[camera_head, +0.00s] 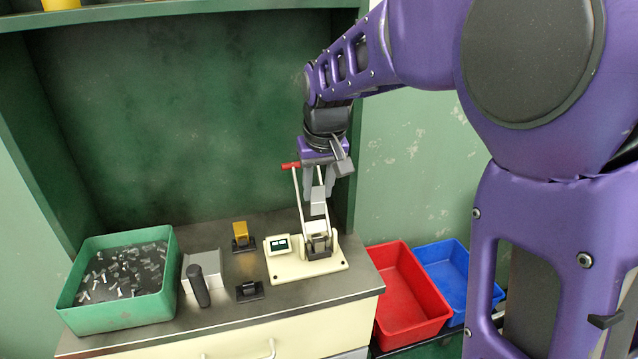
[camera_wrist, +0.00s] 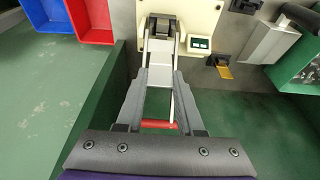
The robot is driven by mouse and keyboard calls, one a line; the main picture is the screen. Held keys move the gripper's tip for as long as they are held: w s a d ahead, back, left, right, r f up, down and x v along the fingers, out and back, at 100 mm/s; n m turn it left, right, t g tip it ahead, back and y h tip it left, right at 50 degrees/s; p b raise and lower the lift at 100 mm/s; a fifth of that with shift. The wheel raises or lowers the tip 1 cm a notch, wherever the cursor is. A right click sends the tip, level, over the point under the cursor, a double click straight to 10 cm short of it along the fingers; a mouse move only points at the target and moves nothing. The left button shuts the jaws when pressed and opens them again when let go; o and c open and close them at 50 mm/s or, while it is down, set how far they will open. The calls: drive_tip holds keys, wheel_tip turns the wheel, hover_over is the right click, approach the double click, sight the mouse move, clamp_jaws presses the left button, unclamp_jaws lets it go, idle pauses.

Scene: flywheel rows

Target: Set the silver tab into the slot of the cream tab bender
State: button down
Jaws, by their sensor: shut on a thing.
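The cream tab bender (camera_head: 284,269) stands on the counter, with a small display and a raised lever ending in a red handle (camera_head: 291,165). My gripper (camera_head: 318,193) points down above the bender and is shut on the silver tab (camera_head: 318,206), a flat pale plate. The tab hangs above the bender's metal and dark slot block (camera_head: 318,252). In the wrist view, the tab (camera_wrist: 160,78) sits between my fingertips (camera_wrist: 160,76), in line with the block (camera_wrist: 161,25). Whether its lower end touches the block is unclear. The lever passes close to my fingers.
A green bin (camera_head: 88,318) of small metal pieces stands at the left. Beside it are a grey block with a dark handle (camera_head: 199,285), a yellow-topped clip (camera_head: 241,234) and a black clip (camera_head: 249,291). Red (camera_head: 405,300) and blue (camera_head: 460,280) bins sit right of the counter.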

sight(318, 208)
idle(0.4)
drive_tip(key=shift+f+b, duration=1.7)
drive_tip(key=shift+f, duration=0.95)
drive_tip(key=shift+f+b, duration=0.65)
drive_tip(key=shift+f, duration=0.45)
drive_tip(key=shift+c, duration=2.3)
unclamp_jaws()
drive_tip(key=p+v, duration=0.2)
drive_tip(key=v, duration=1.5)
drive_tip(key=shift+r+p, duration=0.25)
drive_tip(key=shift+p, duration=0.1)
